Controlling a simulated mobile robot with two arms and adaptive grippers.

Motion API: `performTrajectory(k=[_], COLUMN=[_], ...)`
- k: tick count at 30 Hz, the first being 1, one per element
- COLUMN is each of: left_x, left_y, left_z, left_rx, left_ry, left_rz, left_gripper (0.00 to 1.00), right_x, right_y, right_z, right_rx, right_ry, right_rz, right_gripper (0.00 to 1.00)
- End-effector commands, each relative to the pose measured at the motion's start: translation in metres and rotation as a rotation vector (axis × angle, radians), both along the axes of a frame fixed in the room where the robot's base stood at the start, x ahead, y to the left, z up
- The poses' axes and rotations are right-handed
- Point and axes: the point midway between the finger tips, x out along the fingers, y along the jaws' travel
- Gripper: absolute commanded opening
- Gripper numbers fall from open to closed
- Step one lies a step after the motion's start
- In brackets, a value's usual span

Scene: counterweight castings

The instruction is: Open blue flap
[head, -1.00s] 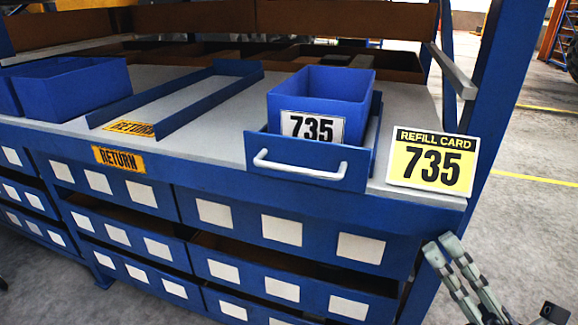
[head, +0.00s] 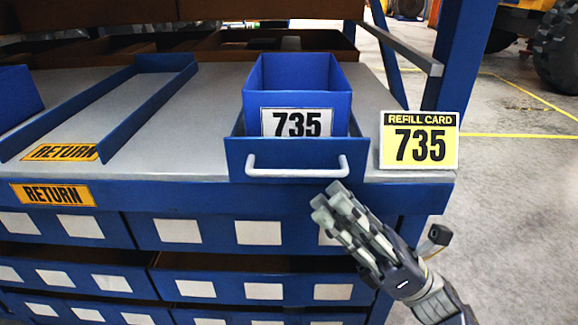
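A blue flap (head: 285,154) with a white bar handle (head: 297,171) stands upright at the front edge of the shelf. Behind it sits a blue bin (head: 295,92) with a white 735 label, whose lower part the flap hides. My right gripper (head: 327,200) comes in from the lower right. Its fingertips show just below the right end of the handle, and I cannot tell whether they touch it. The fingers look close together, but the gap between them is unclear. My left gripper is not in view.
A yellow refill card 735 (head: 419,139) stands right of the flap. A blue-railed return lane (head: 150,98) with an orange RETURN label (head: 53,194) lies to the left. Rows of blue drawers (head: 235,280) sit below. A blue post (head: 462,60) rises at the right.

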Motion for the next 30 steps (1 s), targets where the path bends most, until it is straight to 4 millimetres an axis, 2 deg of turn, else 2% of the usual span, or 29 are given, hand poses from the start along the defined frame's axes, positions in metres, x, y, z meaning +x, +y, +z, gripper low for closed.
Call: performTrajectory(k=[3,12,24,26,27,30], left_x=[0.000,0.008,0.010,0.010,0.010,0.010], left_y=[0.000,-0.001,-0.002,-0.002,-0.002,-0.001], left_z=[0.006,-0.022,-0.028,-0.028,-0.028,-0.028], left_rx=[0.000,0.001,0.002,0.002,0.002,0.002], left_ry=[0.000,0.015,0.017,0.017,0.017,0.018], left_rz=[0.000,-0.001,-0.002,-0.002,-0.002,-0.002], left_gripper=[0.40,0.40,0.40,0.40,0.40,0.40], right_x=[0.002,0.009,0.011,0.011,0.011,0.011], right_y=[0.018,0.049,0.054,0.054,0.054,0.054], right_z=[0.020,0.049,0.053,0.053,0.053,0.053], right_rx=[0.001,0.001,0.000,0.000,0.000,0.000], right_ry=[-0.004,-0.002,0.001,0.001,0.001,0.001], right_rz=[0.003,0.000,-0.001,-0.001,-0.001,-0.001], right_gripper=[0.17,0.17,0.17,0.03,0.00,0.00])
